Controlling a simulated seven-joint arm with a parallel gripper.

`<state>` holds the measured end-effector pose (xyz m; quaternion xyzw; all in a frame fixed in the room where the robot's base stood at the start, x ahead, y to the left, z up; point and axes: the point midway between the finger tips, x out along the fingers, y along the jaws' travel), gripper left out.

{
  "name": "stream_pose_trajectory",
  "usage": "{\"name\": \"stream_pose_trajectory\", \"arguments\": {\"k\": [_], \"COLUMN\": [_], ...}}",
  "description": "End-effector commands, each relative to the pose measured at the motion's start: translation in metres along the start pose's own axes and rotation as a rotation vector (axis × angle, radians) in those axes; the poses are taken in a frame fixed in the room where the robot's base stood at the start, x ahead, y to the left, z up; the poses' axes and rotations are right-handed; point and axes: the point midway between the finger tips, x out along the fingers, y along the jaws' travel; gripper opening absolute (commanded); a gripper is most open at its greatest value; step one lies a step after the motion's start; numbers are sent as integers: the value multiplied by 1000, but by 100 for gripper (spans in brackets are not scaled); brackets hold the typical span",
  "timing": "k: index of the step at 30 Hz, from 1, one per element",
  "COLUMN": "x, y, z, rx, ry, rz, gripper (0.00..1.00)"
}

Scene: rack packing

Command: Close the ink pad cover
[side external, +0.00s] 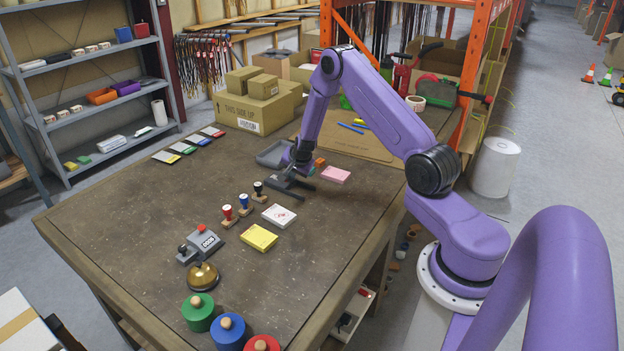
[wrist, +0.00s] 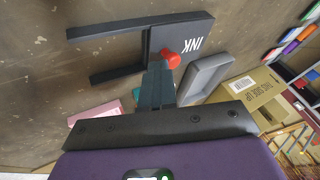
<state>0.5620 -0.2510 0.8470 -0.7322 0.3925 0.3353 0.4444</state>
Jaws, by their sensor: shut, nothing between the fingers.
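The ink pad (wrist: 110,30) is a dark grey piece with two parallel rails, seen in the wrist view. Its cover (wrist: 157,40), marked INK and with a red knob (wrist: 171,60), sits at the right end of the rails. Brownish surface shows between the rails on the left. In the side view the ink pad (side external: 281,183) is partly hidden behind my gripper (side external: 299,175). In the wrist view my gripper (wrist: 158,68) is shut and empty, its fingertips right beside the knob. I cannot tell whether they touch it.
A grey tray (wrist: 208,78) lies close to the ink pad. A pink box (side external: 335,174) and an orange block (side external: 320,162) are near my gripper. Several stamps (side external: 244,202) and a white box (side external: 279,215) stand nearer the front. Cardboard boxes (side external: 255,110) stand behind.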

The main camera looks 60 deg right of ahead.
Motion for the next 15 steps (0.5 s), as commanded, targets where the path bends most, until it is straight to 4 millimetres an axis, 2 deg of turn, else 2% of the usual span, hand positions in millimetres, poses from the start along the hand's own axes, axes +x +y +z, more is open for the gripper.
{"name": "stream_pose_trajectory", "arguments": {"k": [3, 8, 11, 15], "x": [-3, -15, -25, -48], "y": [-1, 16, 32, 30], "z": [-1, -3, -4, -4], "rx": [-5, -2, 0, -1], "ry": [7, 4, 2, 2], "rz": [-10, -5, -2, -5], "gripper": [0, 0, 0, 0]}}
